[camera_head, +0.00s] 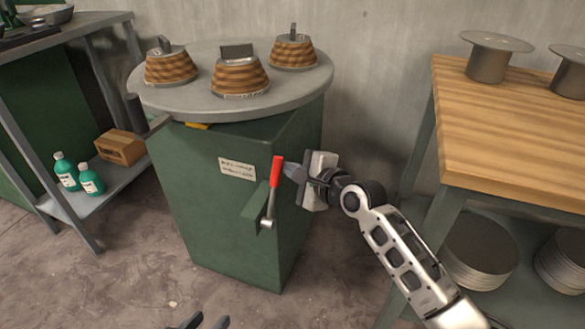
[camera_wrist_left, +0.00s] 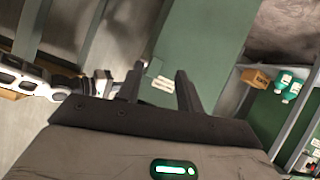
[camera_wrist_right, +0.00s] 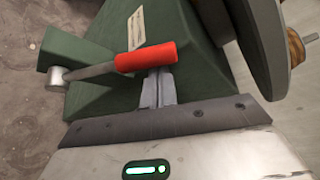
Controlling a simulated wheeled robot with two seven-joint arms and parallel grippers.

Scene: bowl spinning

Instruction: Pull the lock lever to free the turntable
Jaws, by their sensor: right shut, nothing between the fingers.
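The lock lever's red handle (camera_head: 277,171) stands nearly upright, its metal rod running down to a green bracket on the front of the green cabinet (camera_head: 210,205). The grey round turntable (camera_head: 170,103) lies on top of the cabinet. My right gripper (camera_head: 290,171) is shut and empty, right beside the red handle on its right. In the right wrist view its closed fingers (camera_wrist_right: 158,88) end at the red grip (camera_wrist_right: 146,56), which crosses past the tips; I cannot tell whether they touch. My left gripper (camera_wrist_left: 158,80) is open and empty, its tips (camera_head: 203,321) at the bottom of the head view.
Several striped bowl-like pieces, one a woven-looking bowl (camera_head: 240,75), sit on the turntable. A wooden-topped table (camera_head: 510,130) with metal stands is at right. A grey shelf at left holds green bottles (camera_head: 90,180) and a cardboard box (camera_head: 120,147). Floor in front is clear.

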